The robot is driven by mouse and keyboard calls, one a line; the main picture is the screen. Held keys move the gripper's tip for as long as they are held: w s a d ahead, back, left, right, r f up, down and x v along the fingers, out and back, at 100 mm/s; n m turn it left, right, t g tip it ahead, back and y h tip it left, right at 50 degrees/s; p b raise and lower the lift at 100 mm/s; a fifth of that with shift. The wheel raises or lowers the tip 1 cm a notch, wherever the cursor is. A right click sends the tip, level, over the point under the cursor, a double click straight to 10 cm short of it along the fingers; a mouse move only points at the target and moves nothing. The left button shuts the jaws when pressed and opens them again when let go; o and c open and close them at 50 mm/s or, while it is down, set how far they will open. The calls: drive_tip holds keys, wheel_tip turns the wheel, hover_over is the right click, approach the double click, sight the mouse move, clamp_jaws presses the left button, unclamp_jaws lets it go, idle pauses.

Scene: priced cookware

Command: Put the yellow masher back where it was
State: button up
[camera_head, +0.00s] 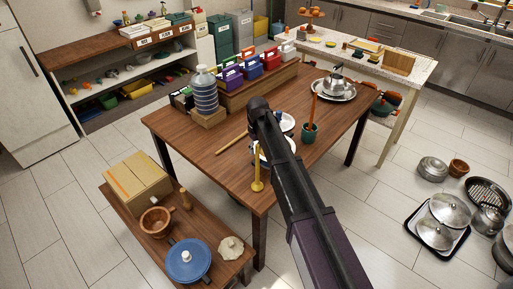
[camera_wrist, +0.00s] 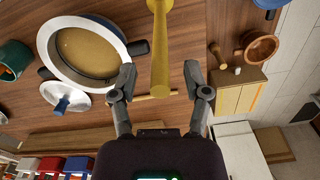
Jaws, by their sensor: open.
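The yellow masher (camera_head: 257,172) appears upright at the near edge of the wooden table, with its round foot at the bottom, just left of my arm. In the wrist view, the masher's yellow handle (camera_wrist: 160,45) runs down from the top edge, and its end shows between the spread fingers. My gripper (camera_wrist: 159,72) is open, with a gap on both sides of the handle.
A pan (camera_wrist: 86,52) with a pale rim and a lid with a blue knob (camera_wrist: 68,98) lie close by. A green crock (camera_head: 309,132) holds an orange-handled utensil. A wooden stick (camera_head: 231,142) lies on the table. A low bench with a blue pot (camera_head: 188,260) stands at front left.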

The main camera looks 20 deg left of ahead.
drive_tip(key=shift+r+p, duration=4.05)
drive_tip(key=shift+r, duration=0.35)
drive_tip(key=shift+d, duration=0.15)
drive_tip(key=s+d+m, duration=0.2)
drive_tip(key=d, duration=0.9)
drive_tip(key=s+d+m, duration=0.2)
drive_tip(key=d+m, duration=0.1)
drive_tip(key=d, duration=0.8)
drive_tip(key=s+d+m, duration=0.3)
drive_tip(key=s+d, duration=0.3)
drive_tip(key=d, duration=0.4)
drive_tip(key=s+d+m, duration=0.3)
drive_tip(key=s+d, duration=0.4)
drive_tip(key=d, duration=0.4)
